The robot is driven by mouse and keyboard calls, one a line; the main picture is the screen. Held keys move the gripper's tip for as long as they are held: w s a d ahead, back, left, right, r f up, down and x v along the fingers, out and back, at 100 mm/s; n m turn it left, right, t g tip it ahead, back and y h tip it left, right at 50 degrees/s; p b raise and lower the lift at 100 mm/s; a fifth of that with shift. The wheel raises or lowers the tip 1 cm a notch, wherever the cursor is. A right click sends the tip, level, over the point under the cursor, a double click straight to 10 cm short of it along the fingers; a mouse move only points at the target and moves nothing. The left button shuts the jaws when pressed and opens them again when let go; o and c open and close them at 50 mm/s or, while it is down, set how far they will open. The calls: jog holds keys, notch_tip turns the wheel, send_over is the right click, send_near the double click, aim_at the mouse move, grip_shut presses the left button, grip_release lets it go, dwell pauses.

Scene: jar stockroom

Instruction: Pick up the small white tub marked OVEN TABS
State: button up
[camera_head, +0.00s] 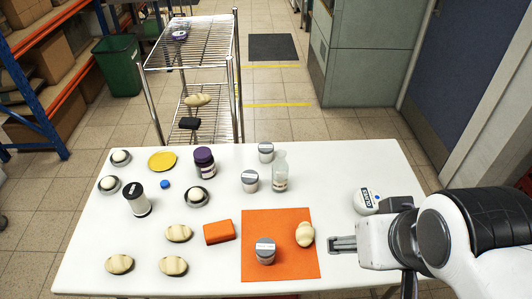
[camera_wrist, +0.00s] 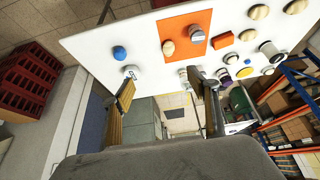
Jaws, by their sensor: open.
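A small white tub (camera_head: 366,201) with a dark printed label lies near the right side of the white table. Its label is too small to read surely. It appears as a white labelled thing in the wrist view (camera_wrist: 131,73), by the left finger. In the wrist view my fingers (camera_wrist: 163,80) are spread wide.
A blue round thing (camera_wrist: 119,52) shows in the wrist view.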

jog(key=w+d+f+n+t+h, duration=0.1)
jog(key=w+d+f+n, duration=0.4)
jog(key=w, duration=1)
jog(key=w+d+f+n, duration=0.45)
jog(key=w+f, duration=0.25)
jog(key=w, duration=0.8)
jog(key=w+d+f+n+t+h, duration=0.1)
jog(key=w+d+f+n, duration=0.4)
jog(key=w, duration=1)
jog(key=w+a+f+n+t+y, duration=0.2)
jog(key=w+a+f+n+y, duration=0.3)
jog(key=w+a+f+n, duration=0.8)
jog(key=s+a+r+n+g+y, duration=0.1)
jog(key=s+a+r+n+y, duration=0.1)
jog(key=n, duration=0.8)
jog(key=s+a+r+n+g+y, duration=0.1)
jog(key=s+a+r+n+y, duration=0.2)
jog(key=n, duration=0.7)
jog(key=a+r+y, duration=0.2)
jog(key=a+r, duration=0.2)
jog(key=shift+y, duration=0.3)
